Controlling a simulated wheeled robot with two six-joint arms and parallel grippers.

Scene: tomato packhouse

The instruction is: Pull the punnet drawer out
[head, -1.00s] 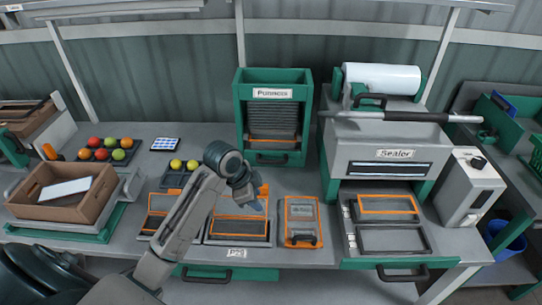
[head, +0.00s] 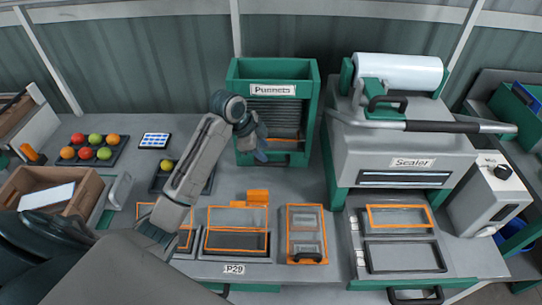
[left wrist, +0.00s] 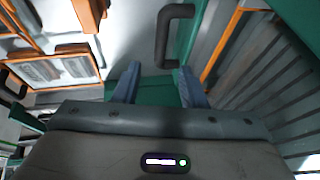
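The green punnet dispenser (head: 236,92), labelled Punnets, stands at the back of the bench with a stack of grey punnets inside. The punnet drawer is the green front at its base (head: 298,160), and it looks closed. Its dark handle (left wrist: 172,12) shows in the left wrist view just beyond the fingertips; my gripper partly covers the drawer in the head view. My left gripper (head: 261,156) is in front of the dispenser's lower left part. In the left wrist view its two blue-grey fingers (left wrist: 159,78) are apart with nothing between them. My right gripper is not in view.
Orange-framed trays (head: 238,216) and a punnet in an orange frame (head: 305,222) lie in front of the dispenser. The sealer (head: 400,150) stands close on its right. A fruit tray (head: 112,158) and cardboard box (head: 92,188) are to the left.

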